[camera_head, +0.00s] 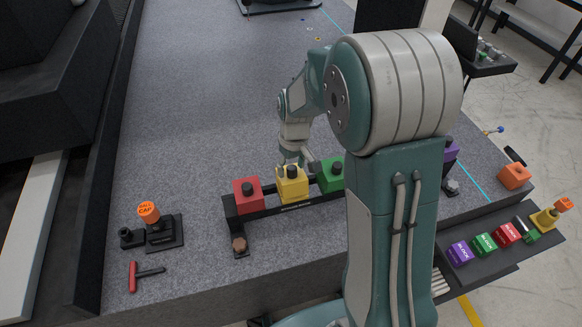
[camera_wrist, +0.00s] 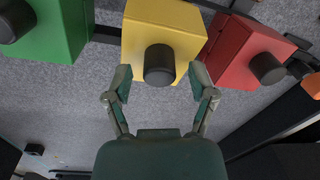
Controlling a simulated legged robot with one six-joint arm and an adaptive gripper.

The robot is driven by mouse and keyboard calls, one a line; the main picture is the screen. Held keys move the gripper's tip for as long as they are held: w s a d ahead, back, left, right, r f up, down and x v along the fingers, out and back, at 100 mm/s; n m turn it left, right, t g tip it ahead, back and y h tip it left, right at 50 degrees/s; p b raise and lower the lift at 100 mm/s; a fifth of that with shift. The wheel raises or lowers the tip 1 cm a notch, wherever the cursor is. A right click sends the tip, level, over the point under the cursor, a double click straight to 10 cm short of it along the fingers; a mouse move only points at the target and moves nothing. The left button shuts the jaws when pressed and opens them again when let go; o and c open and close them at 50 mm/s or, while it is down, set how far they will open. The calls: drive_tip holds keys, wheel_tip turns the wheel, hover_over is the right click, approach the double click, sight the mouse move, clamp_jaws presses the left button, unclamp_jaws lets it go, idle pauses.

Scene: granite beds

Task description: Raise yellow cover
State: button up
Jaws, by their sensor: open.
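The yellow cover (camera_head: 292,184) is a box with a black knob on top, seated on a black rail between a red cover (camera_head: 248,196) and a green cover (camera_head: 330,174). In the wrist view the yellow cover (camera_wrist: 160,35) is at top centre, with its black knob (camera_wrist: 159,64) facing the camera. My gripper (camera_wrist: 160,88) is open, its two fingertips to either side of and just below the knob in the picture.
The red cover (camera_wrist: 245,52) and green cover (camera_wrist: 45,28) stand close on both sides. An orange-capped part (camera_head: 148,212) and a red-handled tool (camera_head: 133,277) lie at left. A side shelf (camera_head: 470,275) at right holds several coloured blocks.

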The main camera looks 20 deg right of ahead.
drive_tip(key=shift+f, duration=0.3)
clamp_jaws()
